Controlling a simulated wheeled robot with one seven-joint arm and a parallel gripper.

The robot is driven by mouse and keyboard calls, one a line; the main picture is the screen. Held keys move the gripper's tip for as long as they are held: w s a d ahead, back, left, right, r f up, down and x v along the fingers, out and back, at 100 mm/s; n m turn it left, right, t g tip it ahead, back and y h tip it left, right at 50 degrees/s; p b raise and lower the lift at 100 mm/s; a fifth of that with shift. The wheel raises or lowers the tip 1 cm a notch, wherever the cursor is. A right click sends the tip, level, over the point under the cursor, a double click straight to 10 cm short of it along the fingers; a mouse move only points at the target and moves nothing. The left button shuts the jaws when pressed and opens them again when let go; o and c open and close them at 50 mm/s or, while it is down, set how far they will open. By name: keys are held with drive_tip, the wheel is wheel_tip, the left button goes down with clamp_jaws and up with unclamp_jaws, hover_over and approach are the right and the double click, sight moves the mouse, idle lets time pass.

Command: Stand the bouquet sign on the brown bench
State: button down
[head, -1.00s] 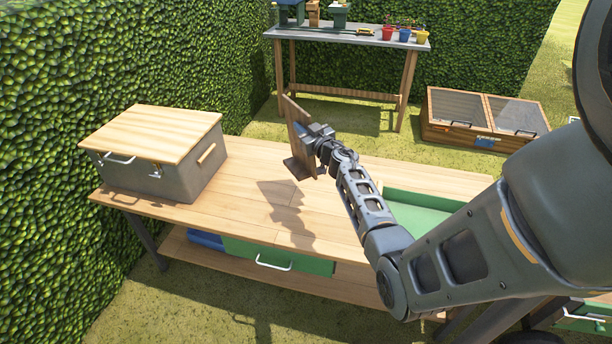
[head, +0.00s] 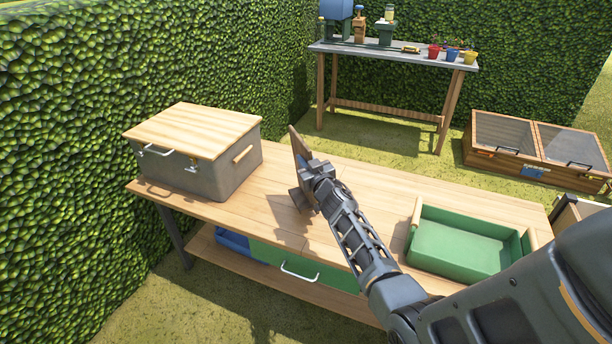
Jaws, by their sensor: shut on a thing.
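The bouquet sign, a thin brown board with a foot (head: 300,150), is seen nearly edge-on over the middle of the brown bench (head: 390,190). My gripper (head: 312,172) is shut on the sign from its right side and holds it roughly upright, tilted a little left at the top. The sign's lower end is close to the bench top; I cannot tell whether it touches. The sign's face and the fingertips are mostly hidden.
A grey box with a wooden lid (head: 205,150) stands left of the sign. A green tray (head: 465,245) sits at the bench's right. A green drawer (head: 310,270) is below. Behind are a potting table (head: 390,55) and a cold frame (head: 535,150). Bench top between box and tray is mostly clear.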

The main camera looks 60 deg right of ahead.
drive_tip(key=shift+f+b, duration=1.5)
drive_tip(key=shift+f, duration=0.35)
drive_tip(key=shift+f, duration=0.15)
drive_tip(key=c, duration=1.1)
unclamp_jaws()
drive_tip(key=shift+r, duration=0.2)
drive_tip(key=p+v, duration=0.2)
drive_tip(key=v, duration=1)
